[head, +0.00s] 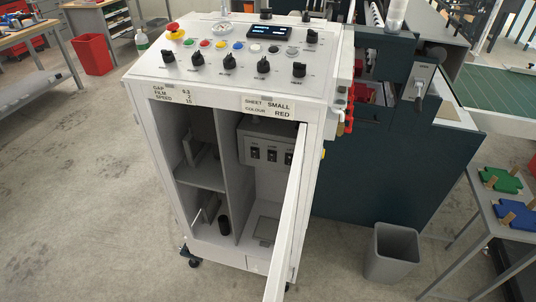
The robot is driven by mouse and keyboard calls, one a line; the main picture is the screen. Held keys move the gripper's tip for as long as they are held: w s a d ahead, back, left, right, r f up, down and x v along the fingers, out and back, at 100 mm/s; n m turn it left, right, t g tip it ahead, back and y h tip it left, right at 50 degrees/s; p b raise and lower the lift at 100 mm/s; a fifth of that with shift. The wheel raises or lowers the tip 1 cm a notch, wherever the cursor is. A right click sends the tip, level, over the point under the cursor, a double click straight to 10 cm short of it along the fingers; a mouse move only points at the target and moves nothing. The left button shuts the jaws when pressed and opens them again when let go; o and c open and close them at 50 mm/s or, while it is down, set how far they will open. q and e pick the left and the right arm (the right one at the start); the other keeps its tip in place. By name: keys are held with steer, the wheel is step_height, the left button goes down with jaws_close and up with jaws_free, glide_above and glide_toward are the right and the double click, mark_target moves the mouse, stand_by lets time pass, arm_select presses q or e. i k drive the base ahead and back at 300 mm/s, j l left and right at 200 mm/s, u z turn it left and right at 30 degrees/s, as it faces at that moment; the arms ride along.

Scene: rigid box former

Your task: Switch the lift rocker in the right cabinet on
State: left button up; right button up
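A white cabinet (138,125) stands in the middle of the head view. Its front is open and an upright divider (222,150) parts it into two bays. A grey switch box (266,133) hangs at the top of the right bay. It carries three dark rocker switches in a row: left (255,153), middle (271,155) and right (288,157). Their labels are too small to read surely, and I cannot tell which way each is tipped. The white door (289,225) stands swung open, edge towards me, close to the right rocker. Neither of my grippers is in view.
The cabinet top is a control panel (210,73) with knobs, buttons and a red emergency stop (174,29). A grey bin (391,253) stands on the floor to the right, near a table (484,207) with green and blue parts.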

mark_target(289, 157)
steer(key=j+z, duration=0.15)
steer(key=j, duration=2.7)
